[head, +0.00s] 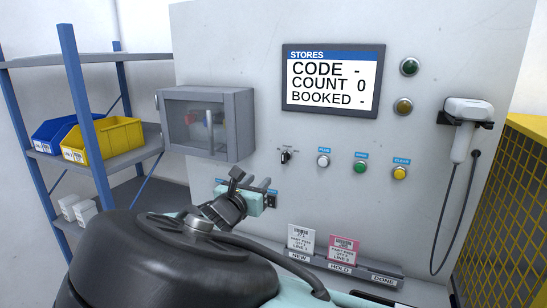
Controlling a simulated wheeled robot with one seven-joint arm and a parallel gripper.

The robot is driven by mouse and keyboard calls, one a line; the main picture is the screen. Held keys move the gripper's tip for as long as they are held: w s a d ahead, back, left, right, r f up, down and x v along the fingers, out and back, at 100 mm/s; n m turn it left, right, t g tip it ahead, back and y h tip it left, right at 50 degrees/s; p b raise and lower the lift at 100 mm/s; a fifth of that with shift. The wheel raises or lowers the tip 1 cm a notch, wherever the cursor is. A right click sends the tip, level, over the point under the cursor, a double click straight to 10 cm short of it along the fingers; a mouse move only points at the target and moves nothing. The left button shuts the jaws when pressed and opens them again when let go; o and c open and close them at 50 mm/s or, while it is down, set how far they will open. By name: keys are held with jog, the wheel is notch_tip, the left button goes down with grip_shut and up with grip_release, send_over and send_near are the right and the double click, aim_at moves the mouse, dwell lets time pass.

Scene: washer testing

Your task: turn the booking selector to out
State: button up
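A small black selector knob (286,157) sits on the grey panel, below the screen and left of the push buttons. It stands about upright, with tiny lettering around it that I cannot read. My gripper (258,183) is in front of the panel, below and left of this knob and apart from it. Its two fingers appear spread with a gap and nothing between them. The gripper and wrist partly hide a lower row of panel fittings with blue labels. The screen (332,78) reads STORES, CODE -, COUNT 0, BOOKED -.
A clear-fronted box (207,122) juts out at the left. A card rack (345,264) stands below, and a scanner (461,130) with a hanging cable is at the right. Shelving with bins is far left.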

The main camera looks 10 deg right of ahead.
aim_at(283, 159)
jog(key=p+x, duration=0.6)
jog(key=x, duration=0.9)
jog(key=shift+w+d, duration=0.2)
jog(key=shift+d, duration=0.05)
jog(key=shift+w+d+f, duration=0.1)
jog(key=shift+w+d, duration=0.25)
jog(key=shift+w, duration=0.15)
grip_shut()
